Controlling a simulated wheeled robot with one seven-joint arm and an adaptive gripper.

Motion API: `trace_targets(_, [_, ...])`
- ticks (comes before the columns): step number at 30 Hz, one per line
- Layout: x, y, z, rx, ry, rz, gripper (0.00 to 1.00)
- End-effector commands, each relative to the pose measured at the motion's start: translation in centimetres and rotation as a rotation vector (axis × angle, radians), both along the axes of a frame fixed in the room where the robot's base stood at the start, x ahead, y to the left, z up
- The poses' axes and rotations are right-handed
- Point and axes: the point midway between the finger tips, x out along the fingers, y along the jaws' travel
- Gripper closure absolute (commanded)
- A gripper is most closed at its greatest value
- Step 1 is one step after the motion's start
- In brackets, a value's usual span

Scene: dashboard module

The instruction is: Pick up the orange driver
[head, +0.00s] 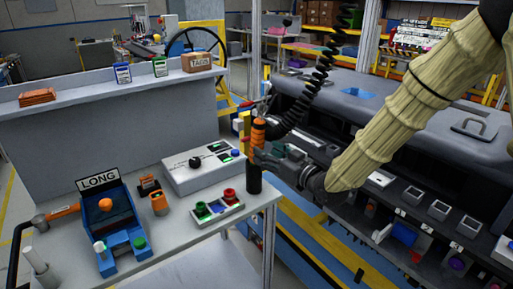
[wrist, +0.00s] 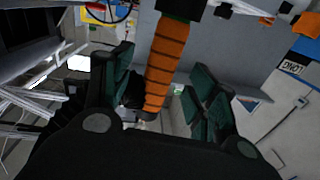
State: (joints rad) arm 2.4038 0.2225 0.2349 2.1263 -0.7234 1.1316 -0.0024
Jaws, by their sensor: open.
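The orange driver (head: 258,132) stands upright at the right edge of the grey workbench, with a ribbed orange body and a black part (head: 254,181) below. A black coiled cord runs down close to it from above. My gripper (head: 262,157) reaches in from the right at the driver's lower orange part. In the wrist view the driver (wrist: 167,65) lies between the two green-padded fingers of my gripper (wrist: 162,92). The fingers are open, with a gap visible on the right side. Whether the left finger touches the driver I cannot tell.
A grey control box (head: 203,167) and a red-and-green button plate (head: 217,205) sit left of the driver. A blue fixture marked LONG (head: 108,225) and a hammer (head: 57,216) are farther left. The dark dashboard module (head: 410,130) fills the right side.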

Motion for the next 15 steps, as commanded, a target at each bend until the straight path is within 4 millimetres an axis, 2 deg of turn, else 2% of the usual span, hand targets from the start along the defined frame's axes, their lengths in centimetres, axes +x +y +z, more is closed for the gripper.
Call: trace_targets(15, [3.7,3.5,0.2,0.0,0.0,0.0,0.41])
